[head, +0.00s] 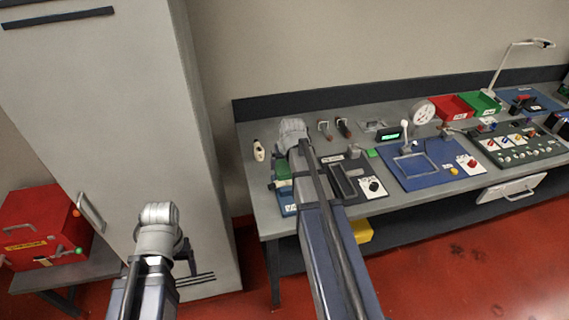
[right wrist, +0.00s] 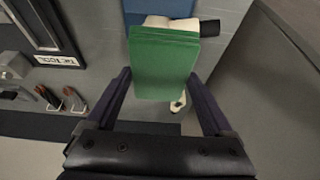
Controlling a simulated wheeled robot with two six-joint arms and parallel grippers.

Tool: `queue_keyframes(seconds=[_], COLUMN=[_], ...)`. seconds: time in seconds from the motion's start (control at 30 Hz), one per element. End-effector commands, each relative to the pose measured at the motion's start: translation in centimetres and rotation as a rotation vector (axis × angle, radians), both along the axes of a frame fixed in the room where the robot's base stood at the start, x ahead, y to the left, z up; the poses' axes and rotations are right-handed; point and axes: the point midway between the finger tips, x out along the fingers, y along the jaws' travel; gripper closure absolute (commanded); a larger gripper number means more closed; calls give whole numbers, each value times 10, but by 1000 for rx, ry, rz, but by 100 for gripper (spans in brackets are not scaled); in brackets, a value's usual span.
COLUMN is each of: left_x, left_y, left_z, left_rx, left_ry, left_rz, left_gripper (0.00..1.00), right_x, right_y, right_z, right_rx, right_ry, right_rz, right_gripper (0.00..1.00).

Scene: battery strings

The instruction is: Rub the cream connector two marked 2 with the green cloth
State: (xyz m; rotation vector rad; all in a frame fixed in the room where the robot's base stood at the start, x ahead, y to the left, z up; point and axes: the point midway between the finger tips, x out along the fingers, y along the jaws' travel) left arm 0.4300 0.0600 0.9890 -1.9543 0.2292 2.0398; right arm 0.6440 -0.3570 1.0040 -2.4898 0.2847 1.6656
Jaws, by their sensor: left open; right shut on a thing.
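My right gripper (right wrist: 165,100) is shut on the green cloth (right wrist: 165,62), which stands out between its fingers. The cloth also shows in the head view (head: 284,188), partly behind my right arm. A cream piece (right wrist: 172,22) with a black end shows just beyond the cloth's far edge in the right wrist view, by a blue panel (right wrist: 160,7). It may be the cream connector; no number is readable, and I cannot tell whether the cloth touches it. My left gripper (head: 184,252) is open and empty in front of the grey cabinet, away from the bench.
A cream bottle (head: 258,151) stands at the bench's left end. Two small handled tools (head: 334,129) lie near the back. A black-framed panel (head: 352,182) and a blue board (head: 425,165) lie to the right. The grey cabinet (head: 130,120) stands left of the bench.

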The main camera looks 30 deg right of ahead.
Motion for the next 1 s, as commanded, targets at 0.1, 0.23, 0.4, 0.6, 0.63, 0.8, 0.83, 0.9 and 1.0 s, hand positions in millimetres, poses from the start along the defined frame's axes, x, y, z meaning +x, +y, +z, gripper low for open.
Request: queue_keyframes(seconds=[0.1, 0.23, 0.4, 0.6, 0.63, 0.8, 0.83, 0.9, 1.0], left_x=[0, 0, 0, 0, 0, 0, 0, 0, 0], left_y=[0, 0, 0, 0, 0, 0, 0, 0, 0], left_z=[18, 30, 45, 45, 45, 46, 47, 51, 60], left_rx=[0, 0, 0, 0, 0, 0, 0, 0, 0], left_ry=[0, 0, 0, 0, 0, 0, 0, 0, 0], left_rz=[0, 0, 0, 0, 0, 0, 0, 0, 0], left_gripper=[22, 22, 22, 22, 22, 22, 22, 22, 22], right_x=[0, 0, 0, 0, 0, 0, 0, 0, 0], right_y=[0, 0, 0, 0, 0, 0, 0, 0, 0], right_z=[18, 30, 45, 45, 45, 46, 47, 51, 60], right_rx=[0, 0, 0, 0, 0, 0, 0, 0, 0], right_ry=[0, 0, 0, 0, 0, 0, 0, 0, 0], right_rz=[0, 0, 0, 0, 0, 0, 0, 0, 0], right_gripper=[58, 58, 58, 58, 58, 58, 58, 58, 58])
